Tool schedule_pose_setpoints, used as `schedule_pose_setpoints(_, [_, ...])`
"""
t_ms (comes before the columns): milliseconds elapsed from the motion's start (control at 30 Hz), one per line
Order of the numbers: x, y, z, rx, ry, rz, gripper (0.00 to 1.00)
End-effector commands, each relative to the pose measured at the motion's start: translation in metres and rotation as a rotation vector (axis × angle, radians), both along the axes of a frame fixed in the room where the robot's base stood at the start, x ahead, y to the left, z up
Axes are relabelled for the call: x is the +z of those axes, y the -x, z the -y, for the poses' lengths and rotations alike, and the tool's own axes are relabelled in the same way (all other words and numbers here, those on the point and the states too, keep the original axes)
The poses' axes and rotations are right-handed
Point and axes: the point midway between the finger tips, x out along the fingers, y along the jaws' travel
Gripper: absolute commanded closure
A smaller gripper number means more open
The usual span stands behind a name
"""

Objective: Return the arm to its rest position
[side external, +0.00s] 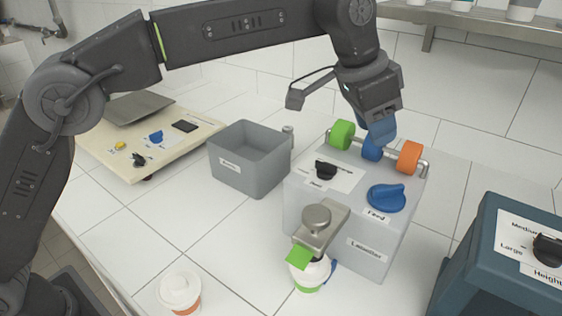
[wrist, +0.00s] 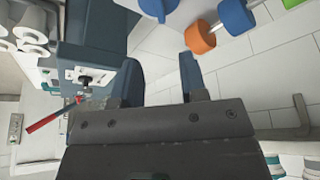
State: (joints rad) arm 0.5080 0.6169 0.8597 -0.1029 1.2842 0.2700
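My gripper (side external: 380,132) is above the back of the grey dispenser box (side external: 335,225), beside its row of coloured rollers. In the wrist view, my gripper (wrist: 163,78) has its two blue fingers apart with nothing between them. The blue roller (side external: 371,150) sits just below and behind the fingers in the side view; I cannot tell whether they touch. The green roller (side external: 341,135) and orange roller (side external: 410,157) are to either side. The orange roller also shows close to the fingers in the wrist view (wrist: 200,37).
A white cup with a green band (side external: 310,274) stands under the dispenser's spout. A lidded cup (side external: 180,291) is at the front left. A grey bin (side external: 235,174) stands left of the dispenser, a dark blue machine (side external: 478,250) at right. A wall shelf (side external: 480,22) is at the upper right.

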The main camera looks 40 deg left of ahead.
Motion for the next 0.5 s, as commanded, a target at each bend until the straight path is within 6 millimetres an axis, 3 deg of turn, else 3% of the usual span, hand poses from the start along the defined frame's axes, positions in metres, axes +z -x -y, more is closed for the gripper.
schedule_pose_setpoints(167, [0.010, 0.004, -0.019, 0.036, 0.003, 0.004, 0.61])
schedule_pose_setpoints(333, [0.033, 0.028, -0.081, 0.156, 0.009, 0.019, 0.61])
schedule_pose_setpoints(500, [0.041, 0.072, -0.149, 0.301, 0.017, 0.034, 0.61])
